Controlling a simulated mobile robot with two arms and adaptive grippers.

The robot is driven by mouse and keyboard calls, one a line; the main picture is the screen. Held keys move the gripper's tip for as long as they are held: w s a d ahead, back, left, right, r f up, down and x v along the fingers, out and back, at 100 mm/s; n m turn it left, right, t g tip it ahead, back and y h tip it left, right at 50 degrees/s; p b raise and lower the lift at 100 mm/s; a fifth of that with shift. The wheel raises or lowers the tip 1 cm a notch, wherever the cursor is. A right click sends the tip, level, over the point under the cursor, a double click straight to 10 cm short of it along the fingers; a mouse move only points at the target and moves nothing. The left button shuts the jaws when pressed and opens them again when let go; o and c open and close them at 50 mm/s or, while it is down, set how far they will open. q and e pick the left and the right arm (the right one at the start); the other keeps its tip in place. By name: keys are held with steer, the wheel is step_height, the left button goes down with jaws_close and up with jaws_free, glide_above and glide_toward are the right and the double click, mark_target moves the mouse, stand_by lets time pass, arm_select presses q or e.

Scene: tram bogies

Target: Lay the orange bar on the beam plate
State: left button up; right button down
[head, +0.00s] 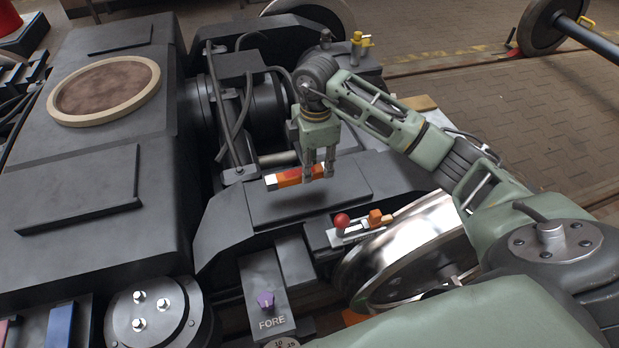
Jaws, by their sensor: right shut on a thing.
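The orange bar (289,178) has a pale left end and is held level in my right gripper (318,172), which is shut on it near its right end. The fingers hide part of the bar. The bar is over the flat dark beam plate (305,203), towards its back edge, and seems a little above it; a faint shadow lies on the plate below. The plate's top is otherwise bare. My left gripper is not in view.
A red knob (341,220) and an orange block (377,217) sit just in front of the plate, beside a shiny wheel (405,250). A purple knob (265,300) stands by a FORE label. Hoses (232,110) and a yellow fitting (358,42) are behind.

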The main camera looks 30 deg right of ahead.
steer(key=shift+w+a+f, duration=0.4)
steer(key=shift+a, duration=0.1)
steer(key=shift+f, duration=0.4)
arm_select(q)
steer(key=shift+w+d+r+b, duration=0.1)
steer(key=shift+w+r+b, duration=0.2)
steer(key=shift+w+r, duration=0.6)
arm_select(e)
steer(key=shift+f, duration=1.6)
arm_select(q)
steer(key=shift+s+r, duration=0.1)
arm_select(e)
steer(key=shift+f, duration=0.1)
steer(key=c, duration=1.5)
jaws_free()
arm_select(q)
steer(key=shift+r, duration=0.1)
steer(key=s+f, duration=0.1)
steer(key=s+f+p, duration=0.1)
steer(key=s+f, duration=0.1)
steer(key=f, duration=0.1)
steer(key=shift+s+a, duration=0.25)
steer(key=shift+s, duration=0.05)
arm_select(e)
step_height(320, 180, up, 12)
steer(key=shift+r, duration=0.15)
